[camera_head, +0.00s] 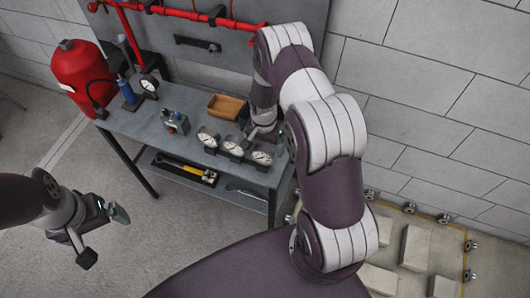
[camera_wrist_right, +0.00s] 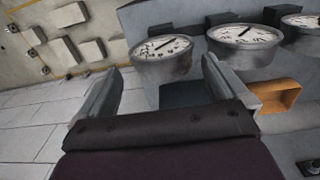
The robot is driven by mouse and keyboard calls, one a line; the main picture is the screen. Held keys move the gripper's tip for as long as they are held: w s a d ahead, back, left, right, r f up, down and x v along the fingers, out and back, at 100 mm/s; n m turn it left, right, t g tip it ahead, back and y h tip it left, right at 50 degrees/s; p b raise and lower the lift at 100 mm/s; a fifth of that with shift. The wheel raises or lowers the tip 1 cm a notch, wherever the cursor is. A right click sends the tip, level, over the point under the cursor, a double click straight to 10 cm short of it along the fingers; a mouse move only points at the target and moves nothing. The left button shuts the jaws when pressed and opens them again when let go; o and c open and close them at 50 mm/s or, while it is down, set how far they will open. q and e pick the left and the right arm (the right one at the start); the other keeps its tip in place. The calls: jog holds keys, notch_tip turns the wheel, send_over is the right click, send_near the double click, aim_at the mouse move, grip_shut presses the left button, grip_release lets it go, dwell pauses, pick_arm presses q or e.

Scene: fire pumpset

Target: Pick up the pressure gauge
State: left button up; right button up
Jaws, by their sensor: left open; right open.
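Three round white-faced pressure gauges stand in a row on the grey workbench: the left gauge (camera_head: 208,136), the middle gauge (camera_head: 233,145) and the right gauge (camera_head: 262,157). In the right wrist view, one gauge (camera_wrist_right: 162,50) lies ahead between my open fingers, with a second gauge (camera_wrist_right: 244,37) and a third gauge (camera_wrist_right: 302,20) to its right. My right gripper (camera_head: 264,132) is open and empty, just behind the right end of the row. Its fingers (camera_wrist_right: 163,78) appear apart from the gauges. My left gripper (camera_head: 102,236) is open and empty over the floor.
The workbench (camera_head: 162,142) also holds a wooden box (camera_head: 226,106), a small metal fitting (camera_head: 175,122) and another gauge (camera_head: 149,84) near the red tank (camera_head: 82,72). Red pipes (camera_head: 185,14) run along the back panel.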

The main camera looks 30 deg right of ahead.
aim_at(263, 156)
jog(key=shift+w+a+f+p, duration=0.2)
jog(key=shift+a+f+p, duration=0.2)
jog(key=shift+a+f, duration=0.35)
jog(key=f, duration=0.1)
jog(key=s+f+p, duration=0.1)
jog(key=s, duration=0.1)
jog(key=shift+d+f, duration=0.25)
jog(key=shift+f, duration=0.15)
jog(key=w+f, duration=0.2)
jog(key=f, duration=0.1)
jog(key=shift+w+d, duration=0.25)
jog(key=shift+d, duration=0.1)
jog(key=shift+a+r, duration=0.15)
jog(key=shift+s+a+r, duration=0.1)
jog(key=shift+s+r, duration=0.25)
jog(key=shift+s, duration=0.15)
jog(key=c, duration=1)
jog(key=shift+s, duration=0.1)
jog(key=shift+w+f, duration=0.15)
jog(key=shift+w, duration=0.15)
pick_arm(q)
jog(key=shift+w+a+r, duration=0.15)
jog(key=shift+a+r, duration=0.15)
jog(key=shift+r, duration=0.25)
jog(key=shift+w+a+r, duration=0.1)
jog(key=shift+a+r, duration=0.2)
jog(key=shift+r, duration=0.25)
